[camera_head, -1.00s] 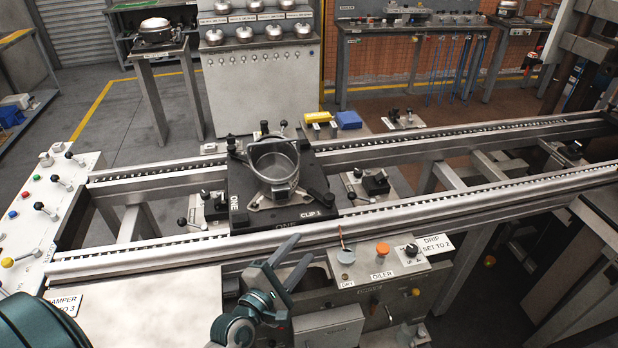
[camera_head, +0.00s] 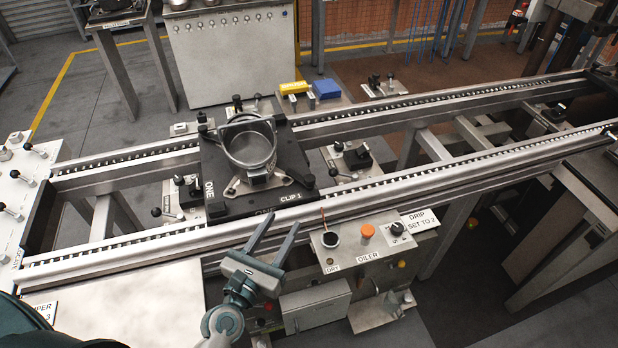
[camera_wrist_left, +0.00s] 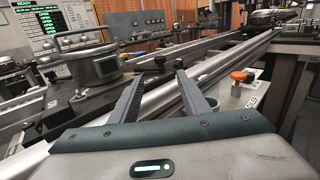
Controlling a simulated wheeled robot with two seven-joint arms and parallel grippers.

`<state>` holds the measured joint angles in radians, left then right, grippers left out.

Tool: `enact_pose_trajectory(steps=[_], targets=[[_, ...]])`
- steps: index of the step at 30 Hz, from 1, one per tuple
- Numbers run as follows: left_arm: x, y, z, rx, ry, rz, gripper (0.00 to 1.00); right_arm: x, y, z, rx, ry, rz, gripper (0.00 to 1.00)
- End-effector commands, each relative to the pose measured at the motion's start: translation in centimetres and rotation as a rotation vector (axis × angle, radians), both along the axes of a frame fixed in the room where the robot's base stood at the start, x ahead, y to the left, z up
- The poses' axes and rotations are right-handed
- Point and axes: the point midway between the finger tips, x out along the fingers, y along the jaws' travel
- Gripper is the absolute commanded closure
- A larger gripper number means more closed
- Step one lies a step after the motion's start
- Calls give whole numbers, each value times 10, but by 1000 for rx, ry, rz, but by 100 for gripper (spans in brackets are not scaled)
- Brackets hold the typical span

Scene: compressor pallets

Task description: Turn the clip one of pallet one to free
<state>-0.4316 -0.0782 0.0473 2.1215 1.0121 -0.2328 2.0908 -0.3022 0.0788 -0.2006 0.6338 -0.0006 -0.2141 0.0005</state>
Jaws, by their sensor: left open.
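Pallet one (camera_head: 212,160) is a dark square plate on the rails, marked ONE, with a grey round compressor housing (camera_head: 250,150) on it. The label CLIP 1 (camera_head: 290,198) is on its front right edge. A small black knob (camera_head: 309,181), seemingly clip one, sits at the corner beside that label; which way it is turned is too small to tell. My left gripper (camera_head: 280,222) is open and empty, in front of the near rail, short of the pallet and apart from it. The left wrist view shows its spread fingers (camera_wrist_left: 161,73), with the housing (camera_wrist_left: 95,66) to their left. My right gripper is not seen.
The near rail (camera_head: 400,190) runs between my left gripper and the pallet. An oiler box (camera_head: 366,257) with an orange knob stands just right of the gripper. A lever control panel (camera_head: 25,190) is at far left. Yellow (camera_head: 293,88) and blue (camera_head: 326,89) blocks lie behind the pallet.

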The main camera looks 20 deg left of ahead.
Motion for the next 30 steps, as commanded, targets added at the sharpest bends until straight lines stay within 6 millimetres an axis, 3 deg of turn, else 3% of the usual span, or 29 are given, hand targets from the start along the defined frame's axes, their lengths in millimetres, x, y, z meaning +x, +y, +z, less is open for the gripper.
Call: enact_pose_trajectory(steps=[8,30], targets=[[30,-3,3,0,-2,0,57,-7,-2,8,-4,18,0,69],[152,-19,1,1,0,-1,57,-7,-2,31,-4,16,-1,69]])
